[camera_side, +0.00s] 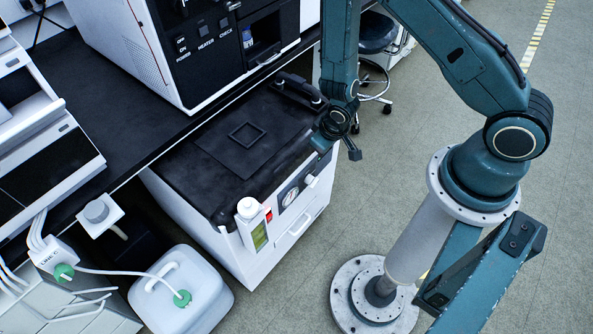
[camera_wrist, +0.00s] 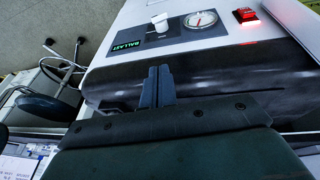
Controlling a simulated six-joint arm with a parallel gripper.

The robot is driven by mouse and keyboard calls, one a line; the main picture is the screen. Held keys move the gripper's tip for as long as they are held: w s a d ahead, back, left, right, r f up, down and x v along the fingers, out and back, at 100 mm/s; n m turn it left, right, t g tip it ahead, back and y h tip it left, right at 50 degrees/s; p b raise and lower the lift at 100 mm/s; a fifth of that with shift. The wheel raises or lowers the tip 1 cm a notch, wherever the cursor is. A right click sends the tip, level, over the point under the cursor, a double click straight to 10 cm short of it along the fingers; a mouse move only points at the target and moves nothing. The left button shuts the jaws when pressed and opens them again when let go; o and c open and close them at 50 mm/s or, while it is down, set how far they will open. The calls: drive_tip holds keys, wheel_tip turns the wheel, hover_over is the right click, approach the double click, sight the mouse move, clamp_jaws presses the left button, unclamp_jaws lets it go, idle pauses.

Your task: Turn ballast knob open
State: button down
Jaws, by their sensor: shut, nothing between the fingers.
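In the side view my gripper (camera_side: 321,144) is above the knob, near the unit's front right top edge. The knob's turned position is hard to tell.
A white jug (camera_side: 181,290) stands left. A stool (camera_side: 377,35) is behind. The floor in front is clear.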

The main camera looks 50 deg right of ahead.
wheel_tip(320, 180, down, 5)
drive_tip(key=shift+r, duration=0.1)
idle(0.4)
hover_over(317, 178)
drive_tip(key=a, duration=0.2)
wheel_tip(317, 178, down, 11)
drive_tip(key=shift+s+d+f, duration=0.1)
drive_tip(key=shift+s, duration=0.05)
drive_tip(key=shift+d+f, duration=0.25)
drive_tip(key=shift+f, duration=0.3)
drive_tip(key=shift+d+f, duration=0.2)
drive_tip(key=shift+f, duration=0.3)
drive_tip(key=shift+d+f, duration=0.1)
drive_tip(key=shift+s+d+f+y, duration=0.15)
drive_tip(key=shift+d+f+y, duration=0.2)
drive_tip(key=shift+y, duration=0.25)
drive_tip(key=shift+d+f+y, duration=0.2)
drive_tip(key=shift+d+y, duration=0.05)
drive_tip(key=shift+y, duration=0.65)
